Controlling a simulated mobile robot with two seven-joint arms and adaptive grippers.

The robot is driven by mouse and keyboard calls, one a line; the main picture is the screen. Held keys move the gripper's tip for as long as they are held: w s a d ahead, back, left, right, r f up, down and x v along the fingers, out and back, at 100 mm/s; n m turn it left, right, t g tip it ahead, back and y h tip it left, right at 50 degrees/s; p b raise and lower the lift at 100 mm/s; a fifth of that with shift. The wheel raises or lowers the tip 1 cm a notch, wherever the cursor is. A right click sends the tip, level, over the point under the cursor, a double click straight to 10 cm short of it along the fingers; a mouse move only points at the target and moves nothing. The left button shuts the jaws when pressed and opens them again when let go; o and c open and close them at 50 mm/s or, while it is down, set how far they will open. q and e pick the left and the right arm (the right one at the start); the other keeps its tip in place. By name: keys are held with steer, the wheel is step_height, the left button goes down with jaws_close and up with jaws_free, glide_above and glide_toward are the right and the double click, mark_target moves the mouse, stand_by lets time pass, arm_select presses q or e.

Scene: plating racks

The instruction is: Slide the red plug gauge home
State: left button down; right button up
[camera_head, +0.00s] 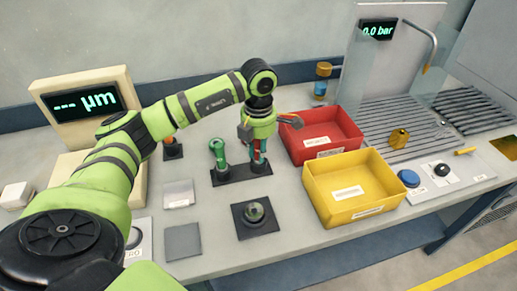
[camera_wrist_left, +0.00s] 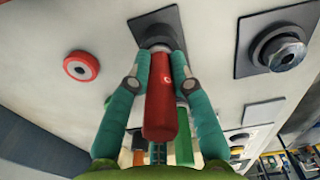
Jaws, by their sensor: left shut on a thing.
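The red plug gauge (camera_wrist_left: 160,100) is held between the teal fingers of my left gripper (camera_wrist_left: 159,58). Its far end points at a round metal part on a dark square plate (camera_wrist_left: 160,14); whether it is inside or only above cannot be told. In the head view my left gripper (camera_head: 258,158) points down at the right end of the black rack (camera_head: 235,177). A little red shows between its fingers there. A green gauge (camera_head: 218,155) stands at the rack's left end and shows behind the red one in the wrist view (camera_wrist_left: 184,140). My right gripper is out of view.
A red bin (camera_head: 320,137) and a yellow bin (camera_head: 352,190) stand right of the rack. A black plate with a round part (camera_head: 254,217) lies in front. A gauge display (camera_head: 85,103) stands at left. A red ring (camera_wrist_left: 82,66) shows in the wrist view.

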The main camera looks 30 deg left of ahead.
arm_select(q)
steer(key=shift+f, duration=0.25)
steer(key=c, duration=1)
jaws_free()
step_height(320, 180, up, 12)
